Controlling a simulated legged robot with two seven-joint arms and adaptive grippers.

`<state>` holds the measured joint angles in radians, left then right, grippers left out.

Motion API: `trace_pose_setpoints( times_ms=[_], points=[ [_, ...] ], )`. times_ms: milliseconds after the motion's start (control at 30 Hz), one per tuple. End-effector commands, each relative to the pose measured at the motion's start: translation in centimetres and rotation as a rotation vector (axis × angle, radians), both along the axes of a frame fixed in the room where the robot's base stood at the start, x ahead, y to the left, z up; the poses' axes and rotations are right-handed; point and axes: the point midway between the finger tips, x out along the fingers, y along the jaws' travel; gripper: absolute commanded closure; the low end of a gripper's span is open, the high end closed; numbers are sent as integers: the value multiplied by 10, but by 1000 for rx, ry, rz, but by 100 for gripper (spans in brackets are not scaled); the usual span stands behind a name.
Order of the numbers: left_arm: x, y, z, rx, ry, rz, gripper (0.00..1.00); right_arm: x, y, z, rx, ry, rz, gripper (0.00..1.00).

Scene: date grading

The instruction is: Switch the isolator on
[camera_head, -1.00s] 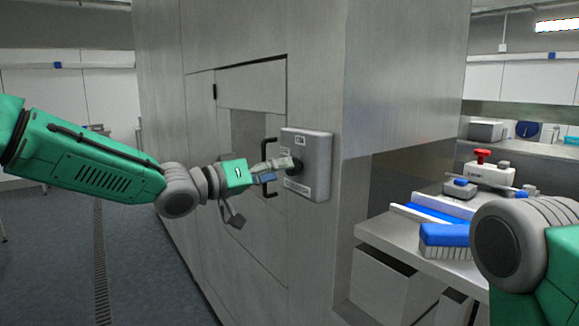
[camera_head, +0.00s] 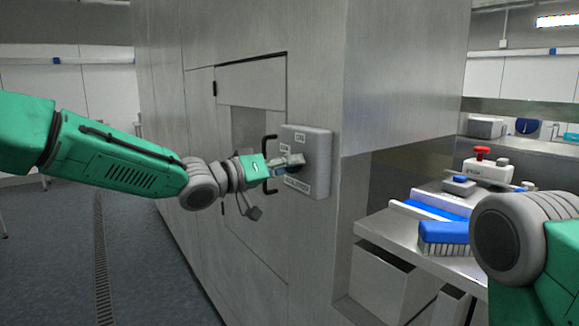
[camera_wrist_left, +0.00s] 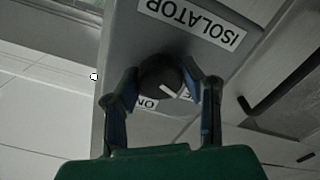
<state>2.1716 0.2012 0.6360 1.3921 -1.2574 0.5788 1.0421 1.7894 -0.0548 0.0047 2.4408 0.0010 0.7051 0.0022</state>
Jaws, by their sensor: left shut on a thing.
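The isolator box (camera_head: 318,165) is a grey box on the steel cabinet wall, right of a black handle. In the left wrist view its face carries an upside-down ISOLATOR label (camera_wrist_left: 192,22) and a partly hidden ON label (camera_wrist_left: 148,104). Its dark round knob (camera_wrist_left: 160,72) has a white pointer mark. My left gripper (camera_head: 294,161) is at the box front, shut on the knob, with one finger on each side in the left wrist view. The gripper mostly hides the knob in the head view. My right gripper is out of view; only part of that arm shows.
A black door handle (camera_head: 270,162) stands close beside my left gripper. At right, a steel bench (camera_head: 385,232) holds a blue brush (camera_head: 445,233), a blue-and-white tray and a device with a red knob (camera_head: 482,153). The floor at left is clear.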

Motion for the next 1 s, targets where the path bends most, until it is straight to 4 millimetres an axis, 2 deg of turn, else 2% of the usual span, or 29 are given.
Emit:
trace_pose_setpoints(
  times_ms=[367,1000],
  points=[
    [1,1,-3,100,-129,3,94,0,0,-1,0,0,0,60],
    [1,1,-6,452,-611,1,94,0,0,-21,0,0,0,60]
  ],
)
